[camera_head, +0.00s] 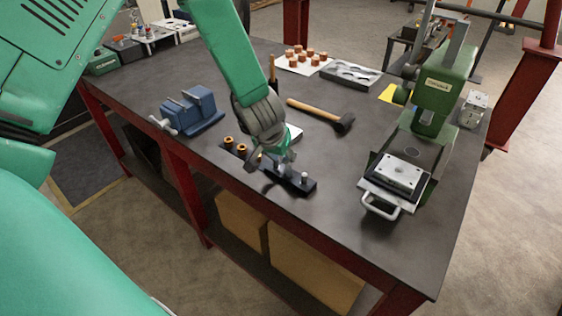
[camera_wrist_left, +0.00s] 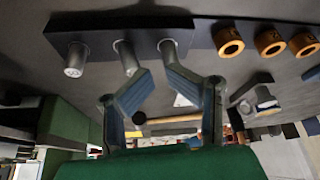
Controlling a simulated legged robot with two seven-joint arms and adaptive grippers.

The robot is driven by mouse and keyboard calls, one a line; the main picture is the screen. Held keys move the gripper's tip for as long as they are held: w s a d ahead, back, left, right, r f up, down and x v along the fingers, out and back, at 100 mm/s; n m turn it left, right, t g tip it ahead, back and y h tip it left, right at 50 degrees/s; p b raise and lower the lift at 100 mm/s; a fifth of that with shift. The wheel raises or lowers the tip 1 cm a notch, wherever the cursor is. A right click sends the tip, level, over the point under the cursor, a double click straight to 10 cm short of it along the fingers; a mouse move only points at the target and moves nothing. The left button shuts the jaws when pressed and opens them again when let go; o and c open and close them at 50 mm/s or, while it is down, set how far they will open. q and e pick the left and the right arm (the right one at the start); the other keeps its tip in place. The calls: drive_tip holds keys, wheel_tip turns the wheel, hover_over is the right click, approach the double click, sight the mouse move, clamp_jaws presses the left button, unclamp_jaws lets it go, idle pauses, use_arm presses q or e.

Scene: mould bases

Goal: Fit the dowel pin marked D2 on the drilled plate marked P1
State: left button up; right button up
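A dark rack (camera_head: 300,187) holds grey dowel pins and copper-coloured bushings. In the left wrist view three pins show: an end pin (camera_wrist_left: 75,60), a middle pin (camera_wrist_left: 126,58) and a third pin (camera_wrist_left: 167,46). No D2 mark is readable. My left gripper (camera_head: 281,174) is low over the rack. In the wrist view its fingers (camera_wrist_left: 160,70) are partly spread, with a gap between the tips, close to the middle and third pins; contact cannot be told. The drilled plate (camera_head: 400,174), a silvery block with holes, lies on the press base. My right gripper is not in view.
A green press (camera_head: 440,85) stands behind the plate, and a metal handle (camera_head: 380,207) projects in front. A hammer (camera_head: 320,113), blue vise (camera_head: 190,110) and copper pieces on a white sheet (camera_head: 297,67) occupy the table. The front right table corner is clear.

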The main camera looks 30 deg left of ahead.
sight(273, 164)
use_arm(q)
drive_tip(key=shift+s+a+f, duration=0.25)
drive_tip(key=shift+a+f, duration=0.85)
drive_tip(key=shift+f, duration=0.05)
drive_tip(key=shift+w+a+f, duration=0.1)
drive_tip(key=shift+w, duration=0.05)
drive_tip(key=shift+o, duration=0.4)
drive_tip(key=shift+w+d, duration=0.1)
drive_tip(key=shift+d, duration=0.2)
drive_tip(key=shift+d+r, duration=0.25)
drive_tip(key=shift+d, duration=0.1)
clamp_jaws()
drive_tip(key=shift+d+r, duration=0.1)
drive_tip(key=shift+d, duration=0.25)
drive_tip(key=shift+c, duration=0.4)
unclamp_jaws()
drive_tip(key=shift+a, duration=0.8)
drive_tip(key=shift+d, duration=0.1)
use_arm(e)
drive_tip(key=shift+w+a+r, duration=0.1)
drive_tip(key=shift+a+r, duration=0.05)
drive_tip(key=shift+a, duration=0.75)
